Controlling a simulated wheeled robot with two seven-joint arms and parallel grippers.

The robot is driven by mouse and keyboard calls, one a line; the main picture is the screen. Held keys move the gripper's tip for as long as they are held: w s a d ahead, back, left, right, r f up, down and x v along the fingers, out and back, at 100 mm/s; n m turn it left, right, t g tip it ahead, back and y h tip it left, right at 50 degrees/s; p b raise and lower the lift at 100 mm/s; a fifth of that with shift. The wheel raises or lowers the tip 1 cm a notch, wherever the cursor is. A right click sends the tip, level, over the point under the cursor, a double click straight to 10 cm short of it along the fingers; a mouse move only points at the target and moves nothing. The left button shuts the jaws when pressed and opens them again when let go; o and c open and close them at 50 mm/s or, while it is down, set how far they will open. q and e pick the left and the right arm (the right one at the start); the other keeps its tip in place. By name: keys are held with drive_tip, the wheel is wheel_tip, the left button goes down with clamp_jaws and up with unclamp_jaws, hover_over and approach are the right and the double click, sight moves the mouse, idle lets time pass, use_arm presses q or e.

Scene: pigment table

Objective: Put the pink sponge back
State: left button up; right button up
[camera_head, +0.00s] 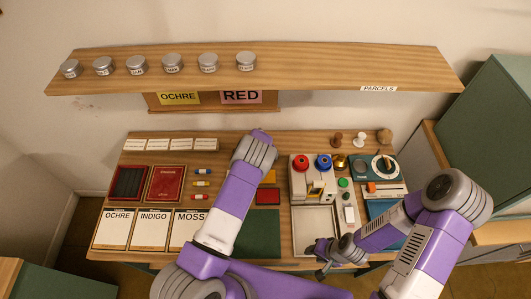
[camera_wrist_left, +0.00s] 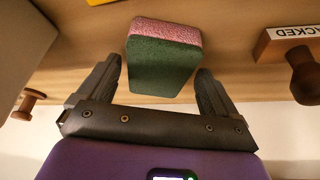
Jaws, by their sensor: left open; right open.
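The sponge (camera_wrist_left: 164,55), pink on one face and dark green on the rest, shows in the left wrist view on a wooden surface. My left gripper (camera_wrist_left: 159,72) is open, with its two fingers on either side of the sponge's near end. Gaps show between the fingers and the sponge. In the head view I cannot make out the sponge or the left fingers; my left arm reaches over the back of the table there. My right gripper (camera_head: 321,258) is open and empty near the table's front edge, by a pale tray (camera_head: 297,233).
A stamp marked PACKED (camera_wrist_left: 303,75) is right of the sponge in the left wrist view, and a wooden knob (camera_wrist_left: 27,103) is at left. A shelf (camera_head: 300,66) with several tins overhangs the table's back. Red and blue jars (camera_head: 302,163) stand right of my left arm.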

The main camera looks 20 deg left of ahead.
use_arm(q)
drive_tip(key=shift+r, duration=0.5)
drive_tip(key=v, duration=1.1)
drive_tip(key=shift+s, duration=0.15)
drive_tip(key=shift+r, duration=0.1)
